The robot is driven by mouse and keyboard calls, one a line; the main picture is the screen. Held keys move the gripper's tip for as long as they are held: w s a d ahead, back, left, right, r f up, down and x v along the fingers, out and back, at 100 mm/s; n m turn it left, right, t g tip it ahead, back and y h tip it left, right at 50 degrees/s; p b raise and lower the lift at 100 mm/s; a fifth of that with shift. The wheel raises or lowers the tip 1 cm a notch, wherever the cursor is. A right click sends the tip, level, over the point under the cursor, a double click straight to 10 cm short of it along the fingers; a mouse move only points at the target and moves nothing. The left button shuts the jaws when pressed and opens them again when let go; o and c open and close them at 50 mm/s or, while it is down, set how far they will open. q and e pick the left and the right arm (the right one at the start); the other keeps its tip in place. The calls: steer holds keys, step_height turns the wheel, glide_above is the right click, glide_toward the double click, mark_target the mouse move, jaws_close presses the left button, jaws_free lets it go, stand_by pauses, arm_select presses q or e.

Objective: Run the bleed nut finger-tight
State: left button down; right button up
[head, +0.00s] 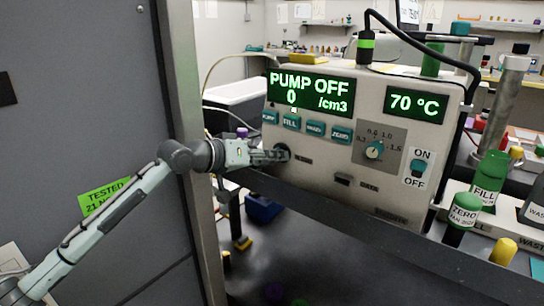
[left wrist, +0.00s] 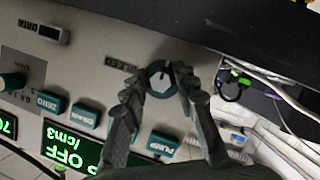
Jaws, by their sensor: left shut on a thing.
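The particle classifier (head: 340,185) is a light-grey panel with green displays reading PUMP OFF, 0 /cm3 and 70 °C. The bleed nut (left wrist: 161,67) is a dark round ring on the panel beside the BLEED label (left wrist: 122,64), which appears upside down in the left wrist view. My left gripper (head: 280,155) reaches the panel's lower left. In the left wrist view its two fingers (left wrist: 162,88) lie on either side of the nut and are shut on it. In the head view the fingers partly hide the nut. My right gripper is in neither view.
Teal buttons (head: 291,121) sit just above my left gripper, with a knob (head: 374,150) and an ON/OFF switch (head: 418,168) to the right. A grey cabinet (head: 90,90) fills the left.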

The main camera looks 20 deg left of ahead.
arm_select(q)
steer(key=shift+f, duration=0.25)
steer(key=c, duration=1.5)
jaws_free()
steer(key=shift+s, duration=0.1)
steer(key=o, duration=0.3)
steer(key=shift+r, duration=0.2)
steer(key=shift+o, duration=0.2)
steer(key=v, duration=0.7)
steer(key=shift+s+d+r, duration=0.2)
steer(key=shift+s+r, duration=0.05)
